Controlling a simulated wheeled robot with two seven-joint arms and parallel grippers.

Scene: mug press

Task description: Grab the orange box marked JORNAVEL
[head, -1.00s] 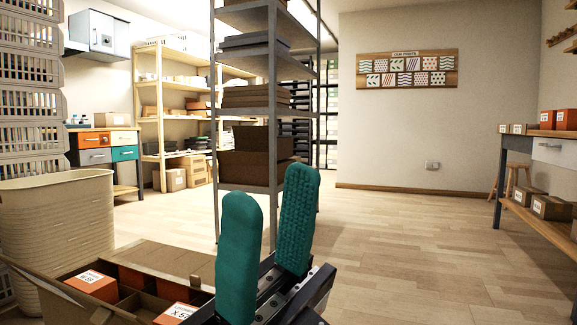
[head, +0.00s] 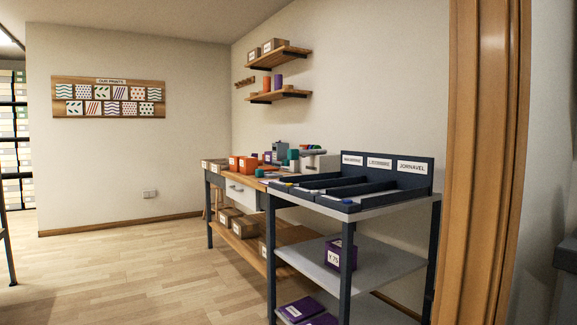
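Two small orange boxes, one at left (head: 234,163) and one at right (head: 248,165), stand on the wooden workbench (head: 249,181) in the head view. Any marking on them is too small to read. A sign reading JORNAVEL (head: 411,167) is on the dark back panel of a sorting rack, at the right of three signs. The lane below that sign looks empty from here. Neither of my grippers is in view.
A grey metal cart (head: 350,210) carries the rack, with a purple box (head: 338,255) on its middle shelf. Cardboard boxes (head: 243,226) sit under the workbench. A wooden post (head: 484,160) stands at right. Floor at left (head: 130,265) is clear.

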